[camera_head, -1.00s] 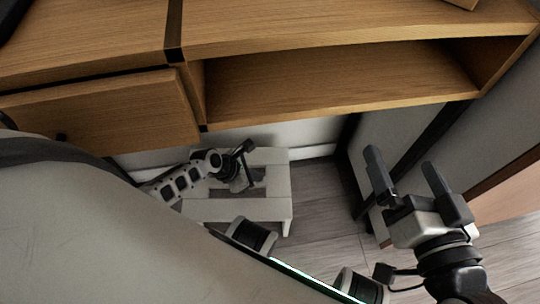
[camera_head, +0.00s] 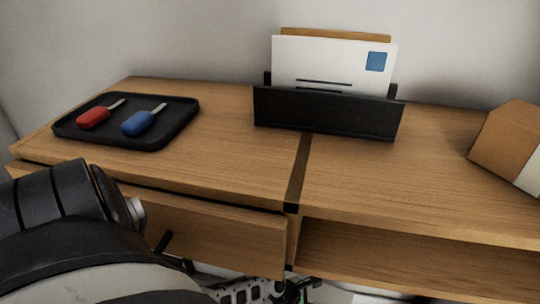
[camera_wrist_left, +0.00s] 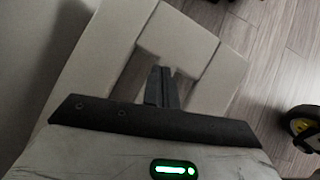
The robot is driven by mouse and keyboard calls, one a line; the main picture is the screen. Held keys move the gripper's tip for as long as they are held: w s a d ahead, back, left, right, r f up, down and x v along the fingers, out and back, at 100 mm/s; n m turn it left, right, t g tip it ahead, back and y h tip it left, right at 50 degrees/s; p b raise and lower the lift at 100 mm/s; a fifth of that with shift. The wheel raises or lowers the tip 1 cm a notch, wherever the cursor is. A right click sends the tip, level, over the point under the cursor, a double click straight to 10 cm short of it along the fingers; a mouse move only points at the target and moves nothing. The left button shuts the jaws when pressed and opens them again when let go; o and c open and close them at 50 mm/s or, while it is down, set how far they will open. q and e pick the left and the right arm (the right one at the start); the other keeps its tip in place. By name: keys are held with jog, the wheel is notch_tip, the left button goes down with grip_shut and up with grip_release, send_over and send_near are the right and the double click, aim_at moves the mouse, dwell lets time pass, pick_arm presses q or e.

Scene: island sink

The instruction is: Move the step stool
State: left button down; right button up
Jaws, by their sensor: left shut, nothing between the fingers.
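The pale step stool (camera_wrist_left: 105,50) fills much of the left wrist view, with floor showing through the opening in its top. My left gripper (camera_wrist_left: 163,78) is in front of the stool there, its fingers closed together with nothing between them. The fingertips overlap the edge of the opening; I cannot tell whether they touch the stool. My right gripper is in neither current view.
A wooden desk (camera_head: 225,158) stands above, with a drawer front (camera_head: 215,235). On it are a black tray (camera_head: 180,137) with a red and a blue handled item, a black letter holder (camera_head: 325,115) with envelopes, and a brown box (camera_head: 508,140). A wheel (camera_wrist_left: 303,125) shows at right.

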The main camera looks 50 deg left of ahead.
pick_arm(q)
jog(key=shift+s+a+r+p, duration=0.15)
jog(key=shift+r+p, duration=0.2)
jog(key=shift+p, duration=0.35)
jog(key=s+a, duration=0.8)
jog(key=shift+s+f+p, duration=0.35)
jog(key=shift+s, duration=0.05)
pick_arm(e)
jog(key=shift+s+d+f+n+g+h, duration=0.15)
jog(key=shift+d+f+n+g+h, duration=0.15)
jog(key=shift+f, duration=0.3)
jog(key=shift+s+d+f+n+g+h, duration=0.2)
jog(key=shift+f+h, duration=0.1)
jog(key=shift+f, duration=0.25)
pick_arm(q)
jog(key=shift+s+a, duration=0.1)
pick_arm(e)
jog(key=shift+s, duration=0.1)
